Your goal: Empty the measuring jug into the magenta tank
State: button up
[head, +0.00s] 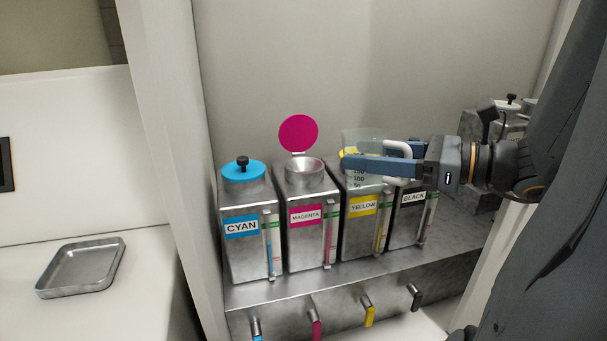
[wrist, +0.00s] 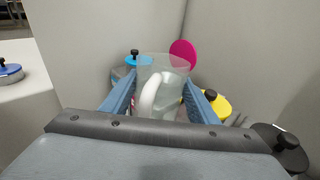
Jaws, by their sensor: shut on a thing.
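The magenta tank (head: 304,247) is a metal canister labelled MAGENTA, second from the left. Its round magenta lid (head: 298,132) is flipped up and its funnel-like mouth (head: 305,172) is open. The lid also shows in the wrist view (wrist: 183,53). My gripper (head: 380,163) is shut on the clear measuring jug (head: 361,138), with a blue finger on each side. The jug looks upright, above the yellow tank and right of the magenta mouth. In the wrist view the jug (wrist: 163,66) stands between the fingers, its white handle (wrist: 150,100) towards me. I cannot tell the liquid level.
The cyan tank (head: 247,250) is closed, left of magenta. The yellow tank (head: 360,237) and black tank (head: 407,231) stand to the right. Coloured taps are below the shelf. An upright panel (head: 165,150) divides off the left counter, where a metal tray (head: 82,267) lies.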

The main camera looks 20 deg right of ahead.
jog(key=shift+s+f+b, duration=0.2)
jog(key=shift+f+b, duration=0.15)
jog(key=shift+b, duration=1.9)
jog(key=shift+s+d+f+t+y+b, duration=0.1)
jog(key=shift+s+t+y+b, duration=0.3)
jog(key=shift+b, duration=0.6)
jog(key=shift+w, duration=0.15)
